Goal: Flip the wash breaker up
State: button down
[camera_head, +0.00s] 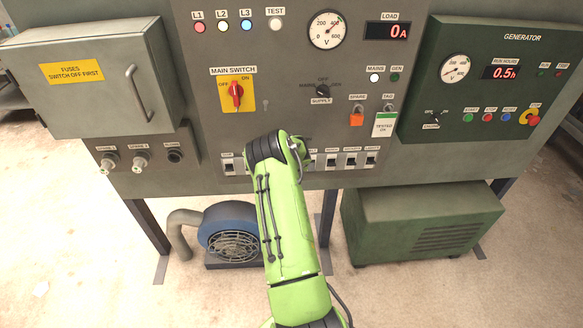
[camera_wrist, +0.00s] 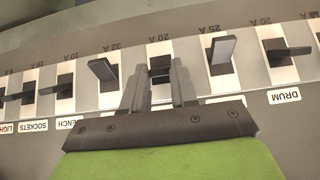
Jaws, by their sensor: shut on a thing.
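A row of breakers runs along the lower edge of the grey panel. My gripper (camera_wrist: 160,82) is at the middle of this row in the wrist view, its two fingers closed around one breaker's dark lever (camera_wrist: 160,68). That breaker's name label is hidden behind my gripper, so I cannot read whether it is the wash breaker. The neighbouring breaker levers on its left (camera_wrist: 103,68) and right (camera_wrist: 223,48) stand at a different tilt from the drum lever (camera_wrist: 287,51). In the head view my arm hides the gripper's fingertips and the middle breakers.
Above are the red main switch (camera_head: 236,95), an orange tag (camera_head: 357,119) and a white tag (camera_head: 384,126). A blue blower (camera_head: 230,225) stands below.

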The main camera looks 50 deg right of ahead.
jog(key=c, duration=0.9)
grip_release()
jog(key=p+v, duration=0.1)
jog(key=v, duration=1.4)
jog(key=shift+s+a+r, duration=0.15)
jog(key=shift+a+r, duration=0.1)
